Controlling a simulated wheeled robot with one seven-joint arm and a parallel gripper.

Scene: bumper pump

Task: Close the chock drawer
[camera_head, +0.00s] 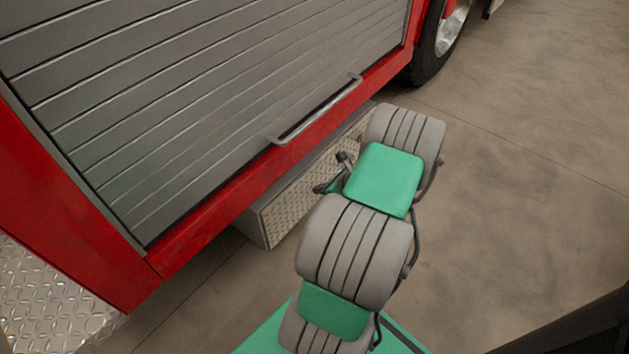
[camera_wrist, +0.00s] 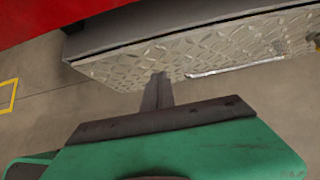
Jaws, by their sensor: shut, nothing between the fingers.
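The chock drawer (camera_head: 296,196) is a low box with a diamond-plate front under the red truck body. Its grey left end shows in the head view. In the wrist view, the diamond-plate front (camera_wrist: 120,65) runs across the top, with a silver bar handle (camera_wrist: 235,66) low on its right part. A grey strip shows above the front, but how far the drawer stands out is hard to tell. My gripper (camera_wrist: 159,82) is shut and empty, its tips at the front's lower edge, left of the handle. I cannot tell if they touch. My arm hides part of the drawer's right side.
Above the drawer is a grey roller shutter (camera_head: 200,110) with a long bar handle (camera_head: 315,112). A truck wheel (camera_head: 440,45) stands at the far right end. The concrete floor right of my arm is clear.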

